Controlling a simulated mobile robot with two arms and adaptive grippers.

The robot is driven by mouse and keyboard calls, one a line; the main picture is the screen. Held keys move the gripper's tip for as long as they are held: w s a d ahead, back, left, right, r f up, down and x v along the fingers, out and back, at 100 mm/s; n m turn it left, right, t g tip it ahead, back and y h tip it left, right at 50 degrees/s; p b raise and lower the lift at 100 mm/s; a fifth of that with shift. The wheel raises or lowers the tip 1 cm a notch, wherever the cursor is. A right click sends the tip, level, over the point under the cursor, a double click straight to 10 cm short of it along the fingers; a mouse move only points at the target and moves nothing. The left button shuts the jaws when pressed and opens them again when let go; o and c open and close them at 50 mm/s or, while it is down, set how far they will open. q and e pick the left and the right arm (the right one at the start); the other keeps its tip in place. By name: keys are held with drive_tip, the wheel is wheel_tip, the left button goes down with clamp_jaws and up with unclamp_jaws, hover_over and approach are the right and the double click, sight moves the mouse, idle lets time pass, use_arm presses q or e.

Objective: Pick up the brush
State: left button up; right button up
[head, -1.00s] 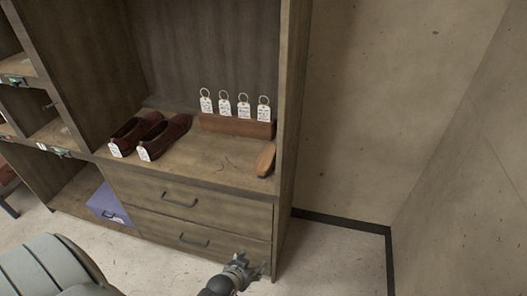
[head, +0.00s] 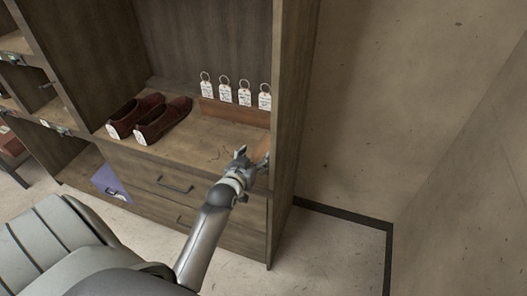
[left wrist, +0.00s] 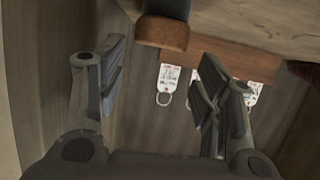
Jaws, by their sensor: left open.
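The brush (head: 262,150) lies at the right end of the open shelf, by the side panel, partly hidden behind my left gripper (head: 247,160). My left gripper is open and empty, at the front edge of the shelf close to the brush. In the left wrist view, which looks upside down, the brown wooden end of the brush (left wrist: 162,34) shows at the top, between and beyond the two spread fingers (left wrist: 160,65). I cannot tell whether the gripper touches it. My right gripper is not in view.
A wooden block (head: 232,112) with several white key tags stands behind the brush. A pair of dark red shoes (head: 150,116) sits to the left on the shelf (head: 200,140). The cabinet's right side panel (head: 293,120) stands close to the gripper. Drawers (head: 150,180) lie below.

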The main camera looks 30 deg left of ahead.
sight(263, 149)
use_arm(q)
drive_tip(key=shift+x, duration=1.65)
drive_tip(key=x, duration=0.3)
drive_tip(key=shift+w+d, duration=0.1)
drive_tip(key=shift+d, duration=0.05)
drive_tip(key=shift+w+f, duration=0.2)
drive_tip(key=shift+w, duration=0.05)
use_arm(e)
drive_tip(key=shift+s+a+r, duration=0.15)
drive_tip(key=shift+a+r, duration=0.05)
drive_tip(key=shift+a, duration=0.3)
use_arm(q)
drive_tip(key=shift+c, duration=0.4)
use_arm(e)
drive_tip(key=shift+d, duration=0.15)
use_arm(q)
drive_tip(key=c, duration=0.8)
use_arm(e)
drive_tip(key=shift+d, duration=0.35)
